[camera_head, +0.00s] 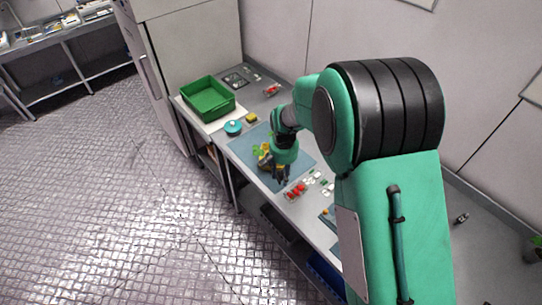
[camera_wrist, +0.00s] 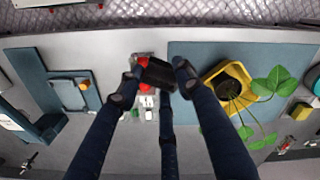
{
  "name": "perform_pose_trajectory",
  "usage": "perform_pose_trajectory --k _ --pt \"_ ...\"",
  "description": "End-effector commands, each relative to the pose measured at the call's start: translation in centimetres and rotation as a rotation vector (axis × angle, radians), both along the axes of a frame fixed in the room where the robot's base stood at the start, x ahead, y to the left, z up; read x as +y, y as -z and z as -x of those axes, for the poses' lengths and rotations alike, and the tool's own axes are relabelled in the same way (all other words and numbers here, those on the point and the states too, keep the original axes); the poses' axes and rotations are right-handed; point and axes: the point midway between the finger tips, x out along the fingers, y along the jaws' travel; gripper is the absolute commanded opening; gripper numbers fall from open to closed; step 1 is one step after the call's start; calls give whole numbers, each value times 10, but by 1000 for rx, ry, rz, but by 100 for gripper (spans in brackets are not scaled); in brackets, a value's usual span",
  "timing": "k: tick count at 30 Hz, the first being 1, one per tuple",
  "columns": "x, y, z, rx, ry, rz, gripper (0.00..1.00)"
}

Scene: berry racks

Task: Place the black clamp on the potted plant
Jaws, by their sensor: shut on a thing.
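My gripper (camera_wrist: 156,82) is shut on a small black object, which looks like the black clamp (camera_wrist: 160,74), held between its dark fingertips. In the head view my gripper (camera_head: 280,174) hangs over the bench, and I cannot make out the clamp there. The potted plant (camera_wrist: 236,84) has a yellow pot and broad green leaves. It stands on a blue-grey mat (camera_wrist: 188,56), to the right of my fingertips in the wrist view. In the head view the plant (camera_head: 264,158) is just left of my gripper, partly hidden by it.
Red berries (camera_head: 295,191) and small white items lie right of the mat. A teal round container (camera_head: 233,128), a yellow block (camera_head: 251,118) and a green crate (camera_head: 190,100) are toward the far left end of the bench.

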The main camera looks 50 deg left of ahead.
Motion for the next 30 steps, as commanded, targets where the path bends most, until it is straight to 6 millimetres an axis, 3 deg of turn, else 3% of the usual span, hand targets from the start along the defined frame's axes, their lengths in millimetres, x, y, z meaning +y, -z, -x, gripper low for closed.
perform_pose_trajectory --k 5,16,23,30 --pt "7 0 13 0 -19 0 24" --pt "8 0 14 0 -20 0 24" --pt "17 0 8 -1 -20 -1 24" --pt "41 3 -6 0 -20 0 24"
